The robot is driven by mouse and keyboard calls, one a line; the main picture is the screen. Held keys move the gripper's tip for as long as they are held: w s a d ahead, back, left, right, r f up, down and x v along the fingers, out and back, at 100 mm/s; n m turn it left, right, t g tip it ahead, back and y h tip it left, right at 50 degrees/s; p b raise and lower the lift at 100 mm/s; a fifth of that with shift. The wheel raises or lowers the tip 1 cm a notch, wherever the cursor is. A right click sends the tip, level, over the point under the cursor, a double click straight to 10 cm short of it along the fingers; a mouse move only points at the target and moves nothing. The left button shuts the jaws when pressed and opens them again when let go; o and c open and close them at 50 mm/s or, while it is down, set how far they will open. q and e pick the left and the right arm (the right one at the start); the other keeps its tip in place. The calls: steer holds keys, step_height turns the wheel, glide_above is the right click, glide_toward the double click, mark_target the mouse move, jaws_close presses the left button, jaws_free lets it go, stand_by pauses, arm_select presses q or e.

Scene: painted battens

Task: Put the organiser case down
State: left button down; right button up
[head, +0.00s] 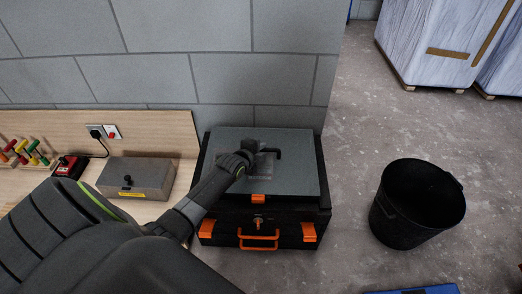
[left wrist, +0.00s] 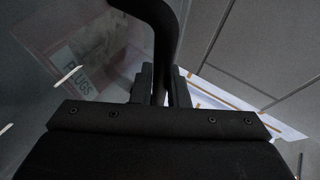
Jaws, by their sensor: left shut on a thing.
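The organiser case (head: 300,172) has a flat grey, see-through-looking top and lies level over a black toolbox (head: 285,217) with orange latches and an orange front handle. I cannot tell whether the case touches the toolbox. My left gripper (head: 264,151) is over the middle of the case, shut on its black handle. In the left wrist view the fingers (left wrist: 160,85) close on the curved black handle (left wrist: 163,18), and a label reading "PLUGS" (left wrist: 80,62) shows at the left. My arm hides part of the case's left front. My right gripper is not in view.
A block wall (head: 160,60) stands close behind. A wooden bench (head: 150,125) at the left carries a grey box (head: 137,177), a red and black device (head: 70,166) and coloured-handled tools. A black bin (head: 415,205) stands at the right, with clear floor (head: 350,140) between.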

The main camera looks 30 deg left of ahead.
arm_select(q)
steer(key=shift+f+b, duration=0.25)
steer(key=shift+b, duration=0.05)
stand_by(0.5)
